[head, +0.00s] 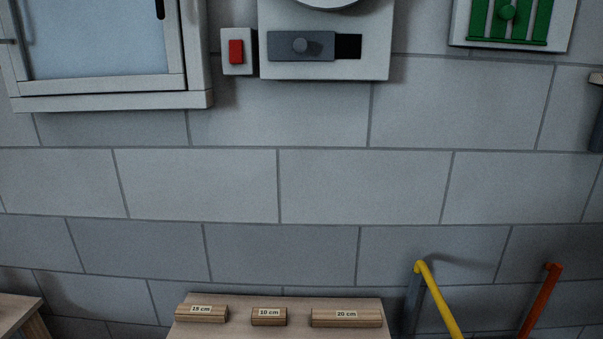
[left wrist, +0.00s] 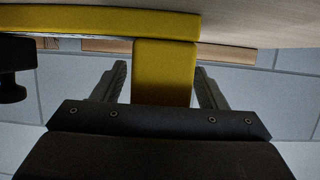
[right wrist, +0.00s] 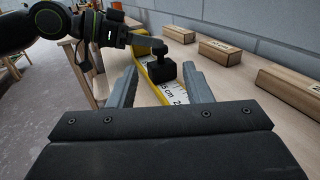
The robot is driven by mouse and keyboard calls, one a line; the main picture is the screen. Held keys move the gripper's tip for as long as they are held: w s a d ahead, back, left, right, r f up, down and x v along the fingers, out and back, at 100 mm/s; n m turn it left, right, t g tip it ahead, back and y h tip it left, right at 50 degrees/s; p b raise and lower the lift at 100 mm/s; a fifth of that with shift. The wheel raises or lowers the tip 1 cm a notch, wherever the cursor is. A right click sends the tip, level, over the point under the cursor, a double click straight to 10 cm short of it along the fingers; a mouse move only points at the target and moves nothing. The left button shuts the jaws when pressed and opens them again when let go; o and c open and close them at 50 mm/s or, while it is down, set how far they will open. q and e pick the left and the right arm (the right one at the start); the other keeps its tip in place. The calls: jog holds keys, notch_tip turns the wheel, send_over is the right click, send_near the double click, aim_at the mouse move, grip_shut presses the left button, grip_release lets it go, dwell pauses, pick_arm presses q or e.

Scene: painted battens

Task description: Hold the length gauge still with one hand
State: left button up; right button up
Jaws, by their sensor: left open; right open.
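The length gauge shows in the right wrist view as a yellow-edged strip with a white centimetre scale (right wrist: 172,88) and a black knobbed block (right wrist: 161,67) on it. It lies on a wooden bench top. In the left wrist view, yellow parts of the gauge (left wrist: 165,75) show close up, one running between the fingers. My left gripper (left wrist: 160,82) is open, a finger on each side of that part, with gaps visible. My right gripper (right wrist: 158,82) is open, its fingers spread over the scale; I cannot tell whether they touch it. Neither gripper shows in the head view.
Wooden battens labelled 15 cm (head: 202,314), 10 cm (head: 269,317) and 20 cm (head: 346,318) lie on the bench (head: 290,301). Yellow (head: 437,297) and orange (head: 541,298) bars stand at the right. A window (head: 95,40) and wall fittings hang above. My left arm is beside the gauge.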

pick_arm(q)
jog(key=v, duration=1.2)
jog(key=shift+f, duration=0.15)
